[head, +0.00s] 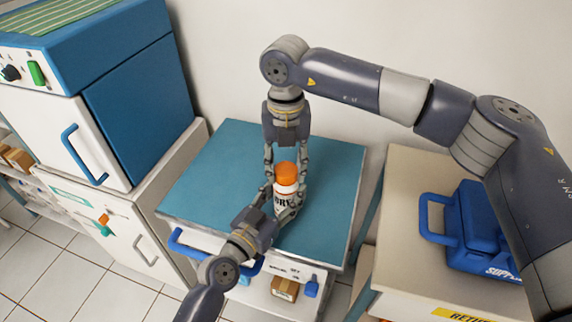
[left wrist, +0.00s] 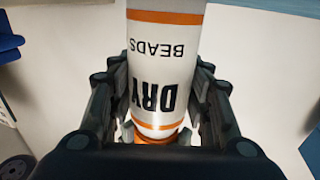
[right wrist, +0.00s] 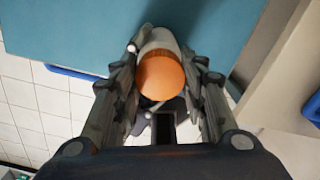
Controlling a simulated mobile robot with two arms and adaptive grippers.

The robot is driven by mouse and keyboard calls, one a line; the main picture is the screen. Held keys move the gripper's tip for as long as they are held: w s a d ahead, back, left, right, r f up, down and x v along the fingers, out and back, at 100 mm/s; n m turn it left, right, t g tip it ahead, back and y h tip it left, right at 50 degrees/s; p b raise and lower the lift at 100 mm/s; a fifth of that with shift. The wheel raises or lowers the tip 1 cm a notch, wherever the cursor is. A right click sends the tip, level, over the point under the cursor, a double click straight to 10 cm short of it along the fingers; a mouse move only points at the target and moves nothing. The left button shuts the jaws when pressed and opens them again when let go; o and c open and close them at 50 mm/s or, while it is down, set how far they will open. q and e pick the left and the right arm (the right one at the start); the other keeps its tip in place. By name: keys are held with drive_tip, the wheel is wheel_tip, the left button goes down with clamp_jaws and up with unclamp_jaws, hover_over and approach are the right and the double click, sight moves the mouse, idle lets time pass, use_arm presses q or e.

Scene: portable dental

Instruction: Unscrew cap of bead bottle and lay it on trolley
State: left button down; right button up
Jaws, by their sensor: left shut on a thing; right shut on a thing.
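The bead bottle (head: 284,204) is white with dark lettering and stands upright over the trolley's blue top (head: 230,165). In the left wrist view, its label (left wrist: 165,75) reads DRY BEADS upside down between orange bands. Its orange cap (head: 286,169) is on top of the bottle; the cap also shows in the right wrist view (right wrist: 160,76). My left gripper (head: 282,211) is shut on the bottle body from the front. My right gripper (head: 286,178) reaches down from behind and is shut around the cap. Whether the cap's thread is engaged is hidden.
The trolley top is clear around the bottle. A blue and white cabinet unit (head: 140,100) stands at left. A beige cart (head: 400,200) at right carries a blue supply case (head: 475,235). A white wall is behind, and my right arm spans above the gap between trolley and cart.

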drive_tip(key=n, duration=0.4)
drive_tip(key=shift+n, duration=0.4)
drive_tip(key=n, duration=2.2)
drive_tip(key=shift+n, duration=0.3)
drive_tip(key=shift+r, duration=0.2)
drive_tip(key=shift+r, duration=0.95)
